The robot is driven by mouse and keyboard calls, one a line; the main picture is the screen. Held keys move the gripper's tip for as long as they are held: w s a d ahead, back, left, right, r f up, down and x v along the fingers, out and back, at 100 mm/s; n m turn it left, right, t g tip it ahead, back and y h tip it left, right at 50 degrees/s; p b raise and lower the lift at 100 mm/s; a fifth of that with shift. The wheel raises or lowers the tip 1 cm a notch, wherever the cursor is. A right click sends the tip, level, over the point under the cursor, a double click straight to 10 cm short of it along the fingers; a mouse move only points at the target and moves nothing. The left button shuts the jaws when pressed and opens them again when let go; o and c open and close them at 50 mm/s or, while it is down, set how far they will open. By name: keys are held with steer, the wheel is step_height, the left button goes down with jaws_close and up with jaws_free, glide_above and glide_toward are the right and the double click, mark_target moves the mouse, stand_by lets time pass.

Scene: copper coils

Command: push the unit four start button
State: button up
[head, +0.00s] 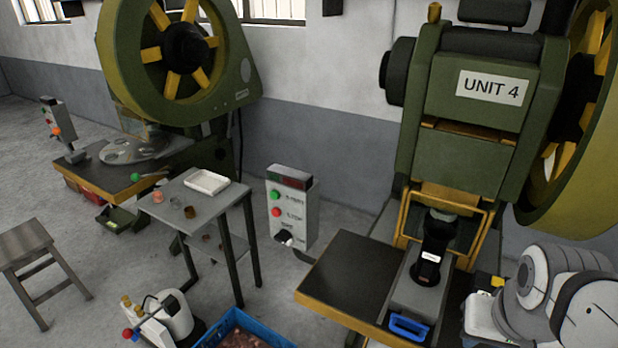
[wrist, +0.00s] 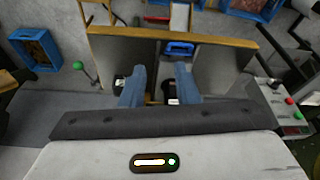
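The unit four press (head: 475,110) stands at the right of the head view with a "UNIT 4" sign. A grey control box (head: 292,210) stands left of its table, with a green button (head: 275,195) above a red button (head: 276,212). The button labels are too small to read surely. In the wrist view a control box (wrist: 281,103) shows at the right edge, with a red (wrist: 290,101) and a green button (wrist: 298,115). My gripper (wrist: 160,72) has two blue-grey fingers apart, nothing seen between them, well away from that box. It does not show in the head view.
The press's dark table (head: 350,275) has a yellow edge and a blue handle (head: 408,327). A small grey table (head: 200,205) with a white tray stands left of the control box. A blue crate (head: 240,330) lies in front. Another press (head: 180,60) is further left.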

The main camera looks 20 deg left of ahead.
jaws_close()
stand_by(1.1)
